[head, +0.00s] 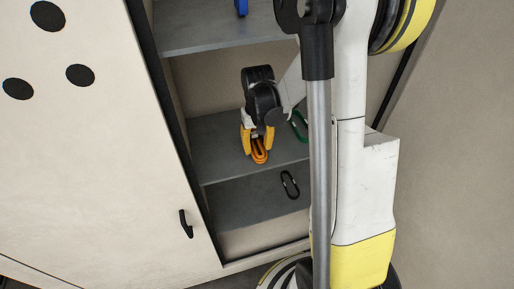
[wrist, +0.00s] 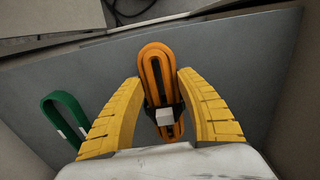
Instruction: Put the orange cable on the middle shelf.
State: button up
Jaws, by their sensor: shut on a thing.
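The orange cable (head: 260,155) is a coiled, elongated loop with a dark band and a white tag. My gripper (head: 257,148) points down, its yellow fingers on either side of the cable and shut on it. In the wrist view the orange cable (wrist: 156,60) lies between the fingertips (wrist: 160,82) and sticks out past them. The cable is over the middle shelf (head: 215,150), a grey board, near its front edge. Whether it touches the board I cannot tell.
A green cable (head: 298,125) lies on the middle shelf and shows left of my gripper in the wrist view (wrist: 66,112). A black cable (head: 290,184) lies on the lower shelf. A blue thing (head: 242,7) is on the upper shelf. A cabinet door (head: 100,150) stands at the left.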

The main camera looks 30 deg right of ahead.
aim_at(257, 146)
jog(key=shift+f, duration=0.25)
jog(key=shift+f, duration=0.1)
jog(key=o, duration=1.1)
notch_tip(257, 146, up, 8)
jog(key=shift+f+p, duration=0.1)
jog(key=shift+p, duration=0.65)
